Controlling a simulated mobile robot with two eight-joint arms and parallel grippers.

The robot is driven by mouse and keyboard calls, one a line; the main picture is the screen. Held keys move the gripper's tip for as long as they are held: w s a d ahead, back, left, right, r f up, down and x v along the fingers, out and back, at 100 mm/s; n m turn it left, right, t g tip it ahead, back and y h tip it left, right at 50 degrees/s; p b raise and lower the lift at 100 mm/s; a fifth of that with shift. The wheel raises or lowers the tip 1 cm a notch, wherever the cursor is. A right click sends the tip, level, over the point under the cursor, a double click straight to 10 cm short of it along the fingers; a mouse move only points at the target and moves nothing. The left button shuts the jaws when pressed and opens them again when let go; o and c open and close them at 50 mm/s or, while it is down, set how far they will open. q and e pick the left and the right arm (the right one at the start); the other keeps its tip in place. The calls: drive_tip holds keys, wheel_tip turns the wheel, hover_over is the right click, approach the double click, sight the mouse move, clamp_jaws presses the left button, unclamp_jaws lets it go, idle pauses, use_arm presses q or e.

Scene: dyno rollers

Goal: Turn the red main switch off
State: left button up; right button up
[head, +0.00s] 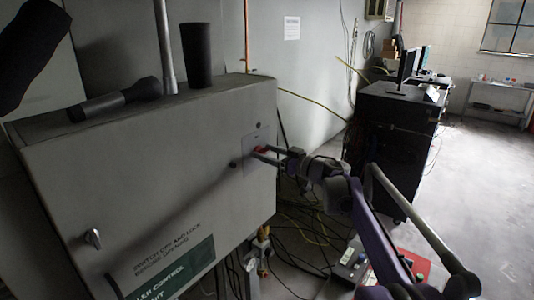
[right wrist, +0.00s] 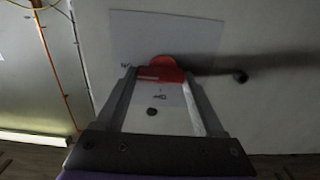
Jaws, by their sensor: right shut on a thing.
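The red main switch (head: 262,149) sits on a pale plate (head: 256,138) on the front of the grey control cabinet (head: 150,180), near its right edge. In the right wrist view the red switch (right wrist: 165,69) shows between the two fingers, with the white plate (right wrist: 205,38) behind it. My right gripper (head: 264,157) reaches in from the right, its fingertips at the switch. In the right wrist view the right gripper (right wrist: 160,76) is shut on the switch, one finger on each side. My left gripper is not in view.
A dark flashlight (head: 115,99) and a dark cylinder (head: 197,55) rest on top of the cabinet. Cables lie on the floor beside it, near a red and grey box (head: 350,262). A black rack (head: 398,125) stands farther back. The floor at right is open.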

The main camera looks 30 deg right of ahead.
drive_tip(key=shift+c, duration=1)
drive_tip(key=shift+n, duration=0.3)
drive_tip(key=n, duration=0.3)
drive_tip(key=shift+a+n, duration=0.1)
drive_tip(key=shift+n, duration=0.2)
drive_tip(key=n, duration=0.4)
drive_tip(key=shift+a+n, duration=0.1)
drive_tip(key=shift+n, duration=0.2)
drive_tip(key=n, duration=0.4)
drive_tip(key=shift+s+a+n, duration=0.1)
drive_tip(key=shift+n, duration=0.2)
drive_tip(key=n, duration=0.4)
drive_tip(key=shift+f+n, duration=0.1)
drive_tip(key=shift+n, duration=0.2)
